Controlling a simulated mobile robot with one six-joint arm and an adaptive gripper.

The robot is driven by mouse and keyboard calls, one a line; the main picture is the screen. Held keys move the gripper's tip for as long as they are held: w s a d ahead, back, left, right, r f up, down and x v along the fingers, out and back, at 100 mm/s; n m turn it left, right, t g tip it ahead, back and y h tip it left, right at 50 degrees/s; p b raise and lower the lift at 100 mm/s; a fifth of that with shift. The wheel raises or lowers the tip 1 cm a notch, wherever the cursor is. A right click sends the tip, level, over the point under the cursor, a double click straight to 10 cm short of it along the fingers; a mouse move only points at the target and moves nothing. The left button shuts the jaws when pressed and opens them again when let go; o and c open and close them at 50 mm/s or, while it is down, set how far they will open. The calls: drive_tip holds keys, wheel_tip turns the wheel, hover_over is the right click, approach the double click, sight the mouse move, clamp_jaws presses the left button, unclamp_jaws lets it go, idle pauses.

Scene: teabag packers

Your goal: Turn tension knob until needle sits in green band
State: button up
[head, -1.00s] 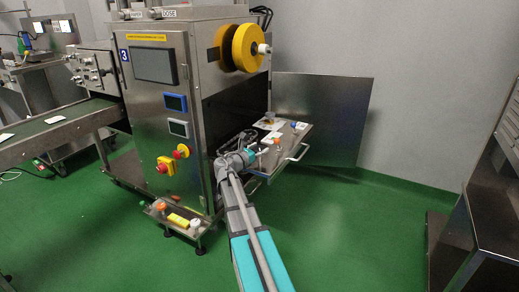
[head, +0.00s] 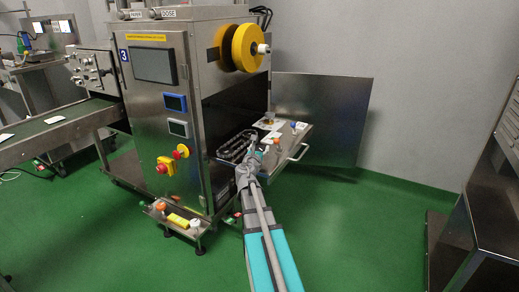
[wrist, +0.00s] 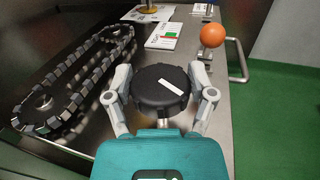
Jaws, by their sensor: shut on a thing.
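A black round knob (wrist: 160,88) with a white stripe shows in the wrist view, on a steel shelf (wrist: 216,125). My gripper (wrist: 160,80) is shut on it, with one finger against each side. The white stripe slants slightly, its right end lower. Beyond the knob stands a small white plate with green and red marks (wrist: 163,36), perhaps the gauge; I cannot make out a needle. In the head view my gripper (head: 254,146) is over the machine's side shelf, and the knob is hidden there.
A chain loop (wrist: 78,78) lies left of the knob. An orange ball (wrist: 212,35) stands at the far right, near a shelf handle (wrist: 241,62). The machine cabinet (head: 160,110) rises left of the shelf. Green floor is open on the right.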

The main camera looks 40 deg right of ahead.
drive_tip(key=shift+w, duration=0.1)
drive_tip(key=o, duration=1.1)
drive_tip(key=v, duration=1.2)
